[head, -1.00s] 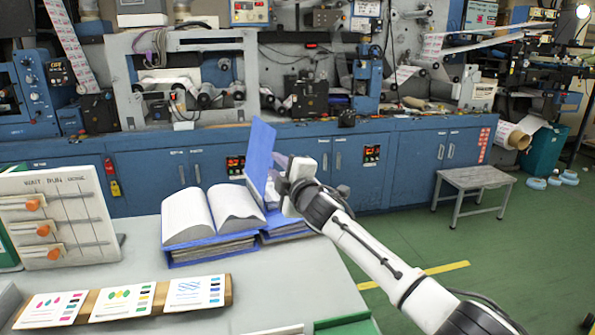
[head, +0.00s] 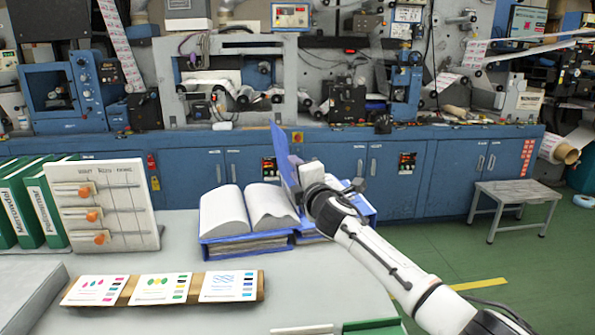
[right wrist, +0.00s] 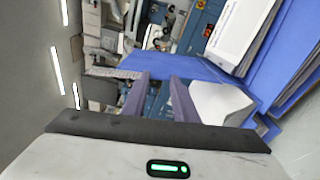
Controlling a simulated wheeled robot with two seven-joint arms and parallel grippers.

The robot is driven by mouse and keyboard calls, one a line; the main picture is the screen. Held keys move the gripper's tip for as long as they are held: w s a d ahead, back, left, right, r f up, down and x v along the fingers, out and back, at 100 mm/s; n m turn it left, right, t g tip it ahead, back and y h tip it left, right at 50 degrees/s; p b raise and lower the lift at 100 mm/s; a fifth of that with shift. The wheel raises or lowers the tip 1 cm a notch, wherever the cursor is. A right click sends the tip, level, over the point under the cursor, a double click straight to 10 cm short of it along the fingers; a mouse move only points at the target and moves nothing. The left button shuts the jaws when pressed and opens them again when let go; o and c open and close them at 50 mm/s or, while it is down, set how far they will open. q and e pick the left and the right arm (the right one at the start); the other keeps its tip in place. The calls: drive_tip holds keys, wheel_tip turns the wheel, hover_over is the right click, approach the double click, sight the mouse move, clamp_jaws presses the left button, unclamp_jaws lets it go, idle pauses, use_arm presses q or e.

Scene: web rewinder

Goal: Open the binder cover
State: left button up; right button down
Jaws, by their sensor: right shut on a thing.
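A blue binder cover (head: 281,152) stands raised, leaning slightly left, above a blue binder (head: 364,208) that my arm partly hides. An open binder with white pages (head: 246,212) lies directly to its left. My right gripper (head: 291,172) is at the cover's right side, shut on it. In the right wrist view the two purple fingers (right wrist: 159,82) reach to the blue cover (right wrist: 190,66); the exact contact is hard to see. White pages (right wrist: 222,100) show beside the fingers. My left gripper is not in view.
A board with orange sliders (head: 103,210) and green binders (head: 18,205) stand at the table's left. Sample cards (head: 165,288) lie on a wooden strip in front. The grey table (head: 330,270) is bare in front of the binders. Blue cabinets (head: 345,160) stand behind.

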drive_tip(key=c, duration=1.4)
unclamp_jaws()
drive_tip(key=shift+d, duration=0.1)
drive_tip(key=p+v, duration=0.1)
drive_tip(key=v, duration=0.9)
drive_tip(key=shift+s+p, duration=0.15)
drive_tip(key=shift+p, duration=0.15)
